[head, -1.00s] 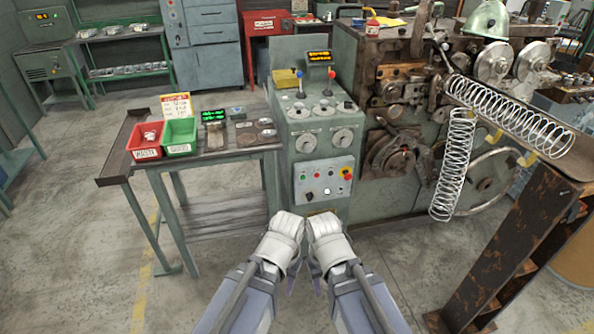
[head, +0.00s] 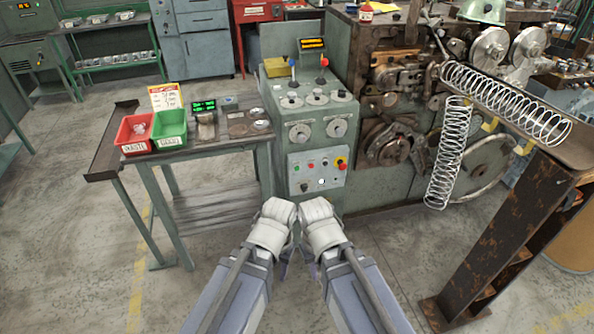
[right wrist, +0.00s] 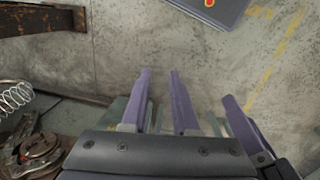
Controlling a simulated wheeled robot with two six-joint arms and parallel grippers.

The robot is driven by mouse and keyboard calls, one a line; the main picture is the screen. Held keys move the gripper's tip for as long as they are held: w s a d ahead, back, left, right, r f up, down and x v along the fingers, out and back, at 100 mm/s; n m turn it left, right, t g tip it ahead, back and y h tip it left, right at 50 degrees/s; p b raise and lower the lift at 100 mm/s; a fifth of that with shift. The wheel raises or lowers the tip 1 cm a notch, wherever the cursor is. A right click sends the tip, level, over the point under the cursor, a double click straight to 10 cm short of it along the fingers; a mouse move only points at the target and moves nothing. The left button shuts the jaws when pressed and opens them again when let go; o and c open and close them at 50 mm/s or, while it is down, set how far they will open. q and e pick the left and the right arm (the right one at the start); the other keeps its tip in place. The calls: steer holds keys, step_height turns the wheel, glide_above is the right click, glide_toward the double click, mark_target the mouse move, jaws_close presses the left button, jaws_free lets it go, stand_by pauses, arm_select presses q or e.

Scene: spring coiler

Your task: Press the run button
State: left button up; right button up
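The green coiler console (head: 315,130) stands straight ahead. Its lower front panel (head: 329,174) carries a green button (head: 297,166), a red button (head: 311,165), a white button (head: 321,181), a dark knob (head: 304,187) and a red mushroom button (head: 341,163) on yellow. Labels are too small to read. My left gripper (head: 283,270) and right gripper (head: 313,270) are side by side below and in front of the panel, apart from it. In the right wrist view my right gripper (right wrist: 160,75) is empty, with a gap between its fingers. The left fingers are mostly hidden.
A side table (head: 205,151) left of the console holds a red bin (head: 134,140), a green bin (head: 170,137) and small displays. The coiling machine (head: 385,180) is to the right, with coiled springs (head: 447,160) and a rusty stand (head: 500,240). The floor in front is clear.

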jaws_close()
stand_by(0.6)
stand_by(0.8)
